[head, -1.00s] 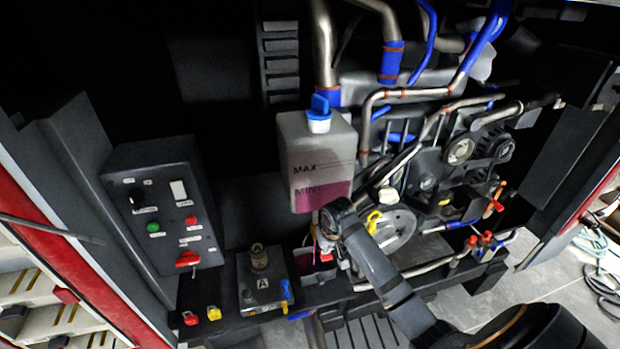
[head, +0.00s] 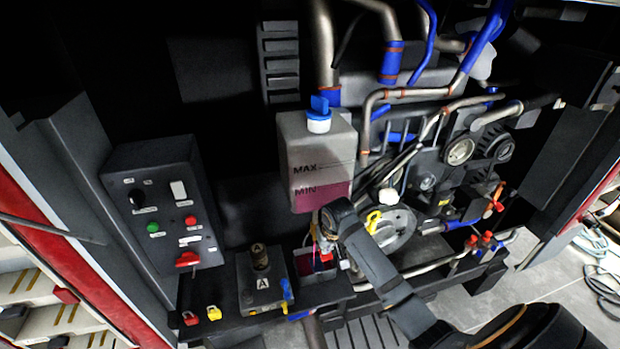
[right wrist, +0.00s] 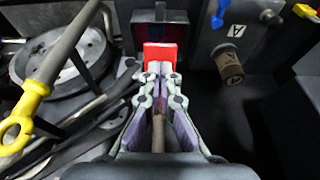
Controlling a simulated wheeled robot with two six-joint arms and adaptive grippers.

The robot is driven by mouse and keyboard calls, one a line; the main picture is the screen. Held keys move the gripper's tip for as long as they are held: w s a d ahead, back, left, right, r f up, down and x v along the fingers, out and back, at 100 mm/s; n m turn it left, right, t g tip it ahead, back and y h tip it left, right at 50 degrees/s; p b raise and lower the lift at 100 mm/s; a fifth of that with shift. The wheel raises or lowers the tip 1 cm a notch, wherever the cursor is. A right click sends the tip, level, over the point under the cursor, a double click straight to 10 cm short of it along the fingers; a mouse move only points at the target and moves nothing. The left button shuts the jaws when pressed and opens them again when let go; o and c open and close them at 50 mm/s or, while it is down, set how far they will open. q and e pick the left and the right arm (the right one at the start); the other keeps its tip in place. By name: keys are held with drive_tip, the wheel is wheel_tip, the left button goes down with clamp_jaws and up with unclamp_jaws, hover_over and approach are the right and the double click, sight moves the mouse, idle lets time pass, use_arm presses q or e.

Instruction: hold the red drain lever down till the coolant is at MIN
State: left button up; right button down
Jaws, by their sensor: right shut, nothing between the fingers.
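The coolant tank (head: 318,150) is a translucent grey box with a blue cap and MAX and MIN marks. Its pink coolant (head: 320,198) has its surface slightly above the MIN lettering, well below MAX. My right gripper (head: 325,252) is below the tank, partly hidden by its own wrist. In the right wrist view the gripper (right wrist: 160,76) is shut and empty, its fingertips at the red drain lever (right wrist: 160,56). They appear to touch or overlap it; contact cannot be told for certain. My left gripper is not in view.
A grey control box (head: 165,205) with buttons and a red switch stands at left. A block marked A (head: 262,285) sits left of the gripper. A yellow ring handle (right wrist: 18,130) and metal pulley (right wrist: 60,62) lie close in the wrist view. Engine pipes fill the right.

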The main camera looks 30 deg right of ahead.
idle(0.5)
wheel_tip(320, 180, up, 4)
drive_tip(key=p, duration=0.3)
drive_tip(key=shift+f, duration=0.1)
wheel_tip(320, 180, up, 3)
drive_tip(key=shift+r+b, duration=0.15)
drive_tip(key=shift+b, duration=0.2)
drive_tip(key=shift+r, duration=0.45)
